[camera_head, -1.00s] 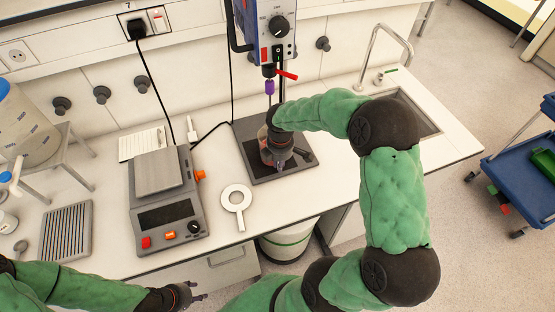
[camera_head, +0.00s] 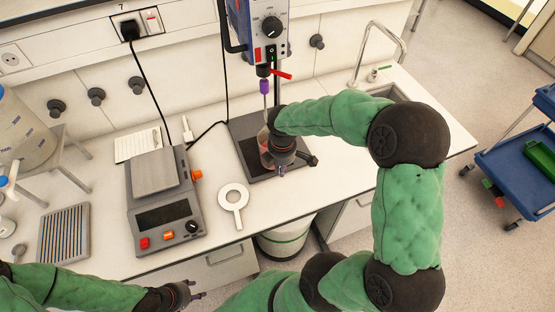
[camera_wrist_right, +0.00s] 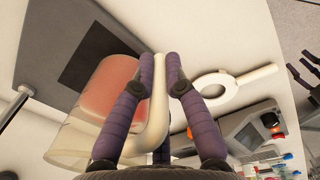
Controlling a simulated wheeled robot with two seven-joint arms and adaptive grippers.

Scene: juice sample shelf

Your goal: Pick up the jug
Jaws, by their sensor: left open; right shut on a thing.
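The clear jug (camera_head: 264,158) holds reddish juice. In the head view it is at the dark base plate (camera_head: 255,172) of the overhead stirrer (camera_head: 258,28), largely hidden by my right gripper (camera_head: 280,168). I cannot tell if it touches the plate. In the right wrist view the jug (camera_wrist_right: 92,125) is left of the fingers, and its pale handle (camera_wrist_right: 158,115) lies between them. My right gripper (camera_wrist_right: 164,65) is shut on this handle. My left gripper (camera_head: 194,291) is open and empty, low in front of the bench edge.
A balance (camera_head: 163,208) stands left of the stirrer. A white ring with a handle (camera_head: 234,199) lies between them near the front edge. A sink and tap (camera_head: 375,52) are at the right. A white bin (camera_head: 286,240) stands below the bench, and a blue cart (camera_head: 520,165) at far right.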

